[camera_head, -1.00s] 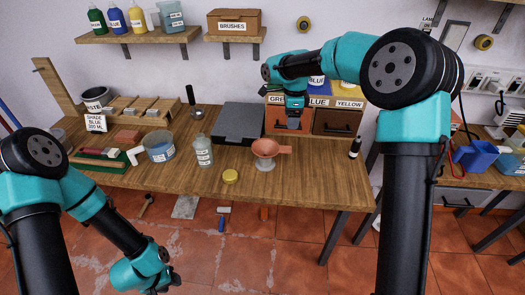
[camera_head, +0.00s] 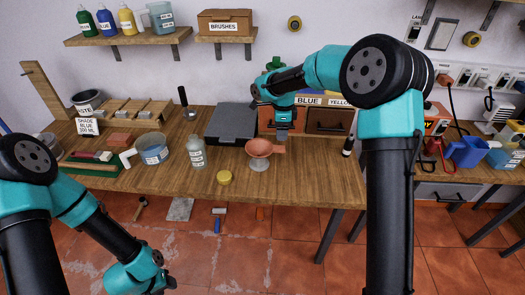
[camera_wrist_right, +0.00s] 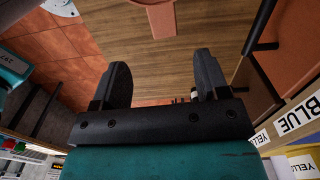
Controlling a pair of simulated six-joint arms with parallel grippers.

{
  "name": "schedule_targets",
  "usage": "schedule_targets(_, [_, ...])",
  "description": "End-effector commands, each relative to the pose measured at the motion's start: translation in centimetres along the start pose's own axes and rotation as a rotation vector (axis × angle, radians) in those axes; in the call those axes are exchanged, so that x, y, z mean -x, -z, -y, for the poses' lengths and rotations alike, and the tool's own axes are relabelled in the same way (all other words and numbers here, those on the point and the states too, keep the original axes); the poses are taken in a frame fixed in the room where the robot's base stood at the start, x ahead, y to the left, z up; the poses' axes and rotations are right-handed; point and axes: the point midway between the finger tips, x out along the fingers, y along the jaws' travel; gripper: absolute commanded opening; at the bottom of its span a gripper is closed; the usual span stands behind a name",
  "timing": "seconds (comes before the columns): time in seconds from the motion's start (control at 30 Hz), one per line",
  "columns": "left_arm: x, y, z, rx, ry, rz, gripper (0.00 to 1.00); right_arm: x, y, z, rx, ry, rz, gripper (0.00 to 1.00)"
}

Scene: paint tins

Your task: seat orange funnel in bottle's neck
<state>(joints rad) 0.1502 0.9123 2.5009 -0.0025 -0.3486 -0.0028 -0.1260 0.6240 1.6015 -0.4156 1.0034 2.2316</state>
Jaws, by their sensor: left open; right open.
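The orange funnel (camera_head: 258,147) sits in a clear glass stand (camera_head: 258,165) on the workbench, its flat handle (camera_head: 279,150) pointing right. The clear labelled bottle (camera_head: 196,154) stands upright on the bench to the left of the funnel. My right gripper (camera_head: 283,133) is open and points down just above and behind the handle. In the right wrist view its two fingers (camera_wrist_right: 160,72) are apart with nothing between them, and the orange handle (camera_wrist_right: 160,18) lies ahead of them near the top edge. My left arm hangs at the lower left; its fingers are out of frame.
A yellow lid (camera_head: 225,178) lies in front, between bottle and funnel. A dark grey block (camera_head: 231,123) and wooden drawers (camera_head: 327,122) stand behind. A small dark bottle (camera_head: 348,146) is at the right. The front bench strip is clear.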

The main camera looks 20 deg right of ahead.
Motion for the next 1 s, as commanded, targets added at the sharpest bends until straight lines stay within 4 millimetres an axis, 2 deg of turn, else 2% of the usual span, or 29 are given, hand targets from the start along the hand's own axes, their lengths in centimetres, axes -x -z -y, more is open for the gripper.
schedule_targets(0.1, [0.0, 0.0, 0.0, 0.0, 0.0, 0.0, 0.43, -2.2, 0.0, 0.0, 0.0, -0.003, -0.001, 0.68])
schedule_targets(0.3, [0.0, 0.0, 0.0, 0.0, 0.0, 0.0, 0.43, -4.8, 0.0, 0.0, 0.001, -0.001, 0.0, 0.68])
schedule_targets(0.77, [0.0, 0.0, 0.0, 0.0, 0.0, 0.0, 0.43, -5.5, 0.0, 0.1, 0.0, -0.001, 0.0, 0.68])
schedule_targets(1.0, [0.0, 0.0, 0.0, 0.0, 0.0, 0.0, 0.43, -8.2, 0.2, 0.4, 0.0, -0.002, -0.001, 0.68])
